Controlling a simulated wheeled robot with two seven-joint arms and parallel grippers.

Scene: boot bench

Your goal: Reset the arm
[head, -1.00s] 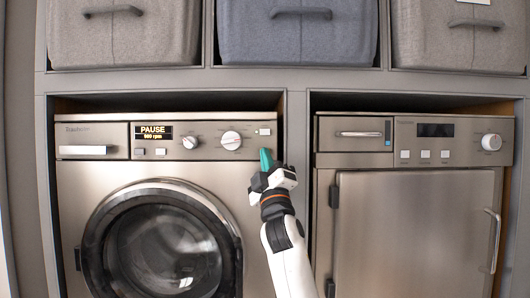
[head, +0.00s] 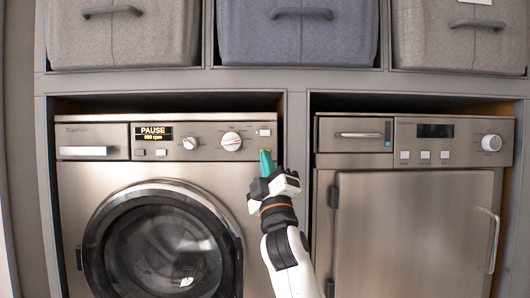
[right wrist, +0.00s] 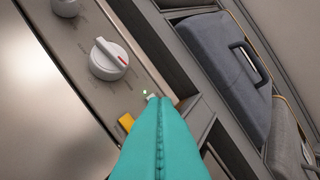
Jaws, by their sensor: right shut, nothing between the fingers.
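My right gripper (head: 266,162) shows in the head view in front of the right side of the washing machine (head: 90,190), just below its control panel. Its teal fingers are shut with nothing between them. In the right wrist view the closed teal fingers (right wrist: 160,145) point toward the panel's end, near a small lit button (right wrist: 147,94) that they partly hide. Whether they touch the machine I cannot tell. The washer display (head: 152,133) reads PAUSE. The white knob (head: 231,141) is left of the fingertips. My left gripper is out of view.
A second appliance (head: 415,220) with a closed door stands to the right, beyond a grey divider (head: 297,130). Three fabric bins sit on the shelf above, the middle one blue-grey (head: 297,35). The round washer door (head: 160,240) is closed.

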